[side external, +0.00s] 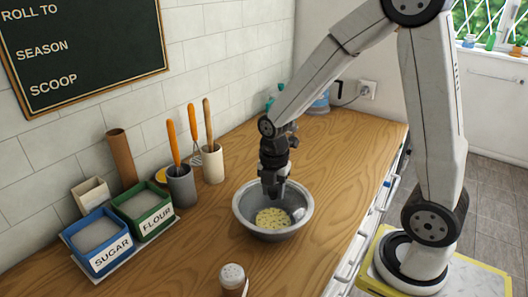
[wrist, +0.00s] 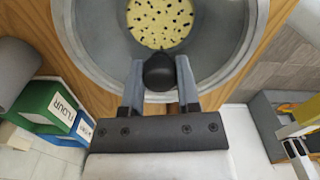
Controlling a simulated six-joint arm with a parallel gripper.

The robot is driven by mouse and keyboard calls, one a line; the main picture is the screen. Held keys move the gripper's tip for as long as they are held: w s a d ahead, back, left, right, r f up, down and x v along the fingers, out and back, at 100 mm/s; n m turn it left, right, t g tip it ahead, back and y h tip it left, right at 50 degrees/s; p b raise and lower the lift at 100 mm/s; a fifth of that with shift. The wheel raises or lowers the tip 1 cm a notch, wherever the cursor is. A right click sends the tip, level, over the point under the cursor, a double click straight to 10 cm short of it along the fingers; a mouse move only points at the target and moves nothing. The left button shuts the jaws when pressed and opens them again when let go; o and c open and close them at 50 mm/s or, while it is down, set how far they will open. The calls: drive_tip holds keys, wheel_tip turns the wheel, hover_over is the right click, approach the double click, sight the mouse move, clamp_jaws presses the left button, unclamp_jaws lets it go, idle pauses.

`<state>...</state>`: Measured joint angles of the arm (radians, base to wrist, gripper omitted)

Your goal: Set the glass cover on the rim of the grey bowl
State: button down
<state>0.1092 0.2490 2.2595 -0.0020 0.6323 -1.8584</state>
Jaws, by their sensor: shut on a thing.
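The grey bowl (side external: 282,234) stands on the wooden counter with a pale yellow, dark-speckled filling inside. My gripper (side external: 273,193) is over the bowl, pointing down. In the wrist view its fingers are shut on the round black knob of the glass cover (wrist: 159,73). The glass itself is clear and hard to make out; the filling shows through in that view. A pale glint shows at the right inside the bowl in the side view. I cannot tell whether the cover's edge touches the bowl's rim or hangs just above it.
Blue sugar (side external: 97,239) and green flour (side external: 144,211) boxes stand on a tray at left. Utensil holders (side external: 181,186) stand behind the bowl to the left. A shaker (side external: 233,281) is near the front. The counter to the right of the bowl is narrow but clear.

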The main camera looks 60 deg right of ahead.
drive_tip(key=shift+c, duration=1.2)
unclamp_jaws()
drive_tip(key=shift+r, duration=3.95)
